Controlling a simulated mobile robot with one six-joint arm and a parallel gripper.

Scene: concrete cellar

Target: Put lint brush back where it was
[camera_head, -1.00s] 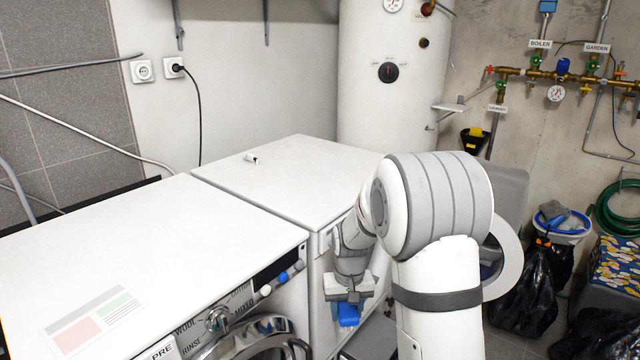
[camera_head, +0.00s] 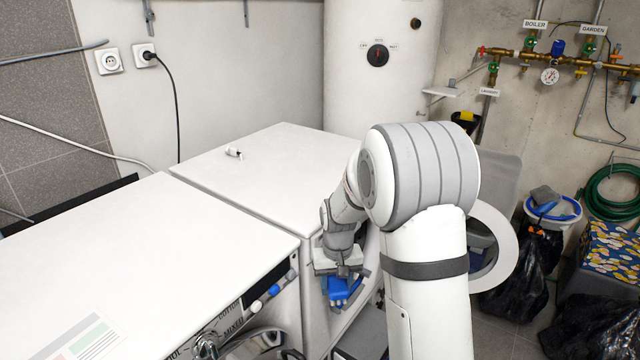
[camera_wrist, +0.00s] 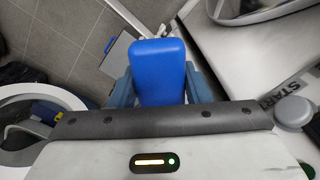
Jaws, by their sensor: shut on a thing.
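The lint brush (camera_head: 340,290) is blue and is held in my gripper (camera_head: 340,272), in front of the far white machine in the head view. In the wrist view its blue body (camera_wrist: 158,72) stands between the two fingers of my gripper (camera_wrist: 158,88), which are shut on it. The rest of the brush is hidden by the gripper. The head view shows only a small blue part below the jaws.
Two white machines stand side by side; the near one (camera_head: 150,250) has a control panel, the far top (camera_head: 270,175) bears a small white item (camera_head: 234,153). An open round door (camera_head: 495,250) is right of my arm. Black bags (camera_head: 510,290) lie on the floor at right.

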